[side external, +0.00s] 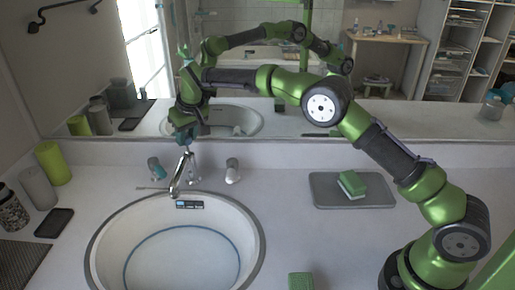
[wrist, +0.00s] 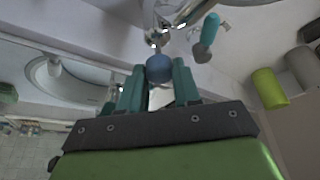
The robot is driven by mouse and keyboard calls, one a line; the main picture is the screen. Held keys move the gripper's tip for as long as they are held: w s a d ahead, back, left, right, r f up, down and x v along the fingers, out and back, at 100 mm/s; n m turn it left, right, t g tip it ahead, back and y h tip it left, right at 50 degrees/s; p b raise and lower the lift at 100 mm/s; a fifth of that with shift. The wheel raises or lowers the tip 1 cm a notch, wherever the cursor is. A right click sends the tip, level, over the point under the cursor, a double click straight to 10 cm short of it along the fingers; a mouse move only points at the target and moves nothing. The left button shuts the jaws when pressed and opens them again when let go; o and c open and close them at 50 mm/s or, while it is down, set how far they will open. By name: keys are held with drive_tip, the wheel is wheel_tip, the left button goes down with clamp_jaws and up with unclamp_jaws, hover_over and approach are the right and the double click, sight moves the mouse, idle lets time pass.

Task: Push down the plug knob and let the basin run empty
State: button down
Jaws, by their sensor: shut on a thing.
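The basin (side external: 95,250) is a round white bowl set in the counter, with a blue ring line inside that looks like the edge of standing water. A chrome faucet (side external: 178,180) stands at its back rim and also shows at the top of the wrist view (wrist: 160,22). In the wrist view, the plug knob (wrist: 159,68) is a blue-grey ball between the tips of my teal fingers. My gripper (side external: 183,133) is shut on it, just above and behind the faucet in the side view.
A teal tap handle (side external: 154,168) is left of the faucet and a pale one (side external: 232,170) right. A grey tray (side external: 375,190) holds a green sponge (side external: 352,184). Green and grey cylinders stand at left. A mirror wall rises close behind the counter.

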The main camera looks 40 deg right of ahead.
drive_tip(key=shift+f, duration=1.3)
drive_tip(key=c, duration=0.8)
unclamp_jaws()
drive_tip(key=shift+r, duration=0.15)
drive_tip(key=v, duration=1.6)
drive_tip(key=shift+r, duration=0.35)
